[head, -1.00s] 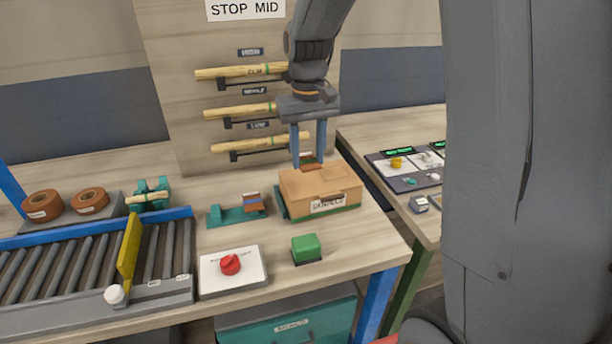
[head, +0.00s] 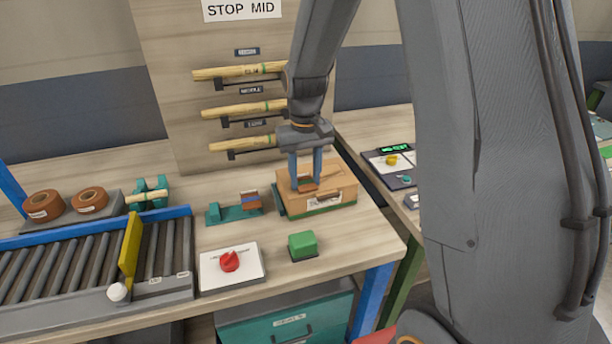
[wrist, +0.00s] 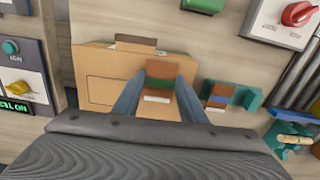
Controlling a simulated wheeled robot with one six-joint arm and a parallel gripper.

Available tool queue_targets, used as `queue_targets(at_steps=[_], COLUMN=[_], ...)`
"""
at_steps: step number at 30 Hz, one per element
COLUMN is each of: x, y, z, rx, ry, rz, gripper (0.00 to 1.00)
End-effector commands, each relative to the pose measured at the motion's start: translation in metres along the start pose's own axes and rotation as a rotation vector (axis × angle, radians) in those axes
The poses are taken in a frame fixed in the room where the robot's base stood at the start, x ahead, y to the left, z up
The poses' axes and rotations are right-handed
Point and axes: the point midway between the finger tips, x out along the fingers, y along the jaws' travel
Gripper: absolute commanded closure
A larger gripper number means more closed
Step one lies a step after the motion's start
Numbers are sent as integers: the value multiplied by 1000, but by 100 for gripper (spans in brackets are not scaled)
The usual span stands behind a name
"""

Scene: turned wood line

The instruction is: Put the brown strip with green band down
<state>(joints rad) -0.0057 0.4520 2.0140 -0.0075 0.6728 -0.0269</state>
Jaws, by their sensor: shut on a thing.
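The brown strip with green band (wrist: 160,72) is between the two blue fingers of my gripper (wrist: 160,92) in the wrist view. It has a green band and a white patch. In the head view my gripper (head: 306,185) is shut on the strip (head: 307,184), in front of or over the tan cardboard box (head: 335,188). I cannot tell whether the strip touches the box. Another brown strip with a blue band (head: 250,201) lies on a teal holder (head: 222,214) left of the box.
A green block (head: 302,245) and a red knob on a white panel (head: 230,262) stand in front. A roller conveyor (head: 95,262) with a yellow gate (head: 130,250) is at the left. Wooden handles (head: 238,109) rest on the back board. Bare bench shows around the holder.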

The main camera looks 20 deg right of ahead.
Motion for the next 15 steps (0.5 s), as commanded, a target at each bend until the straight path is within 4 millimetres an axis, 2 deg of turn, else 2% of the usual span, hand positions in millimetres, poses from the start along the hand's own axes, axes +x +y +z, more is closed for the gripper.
queue_targets(at_steps=[11,12,15], x=[15,15,15], y=[-1,-1,-1], z=[3,3,4], rx=[-1,-1,-1], ry=[-8,-9,-10], rz=[-1,-1,-1], gripper=[83,60,44])
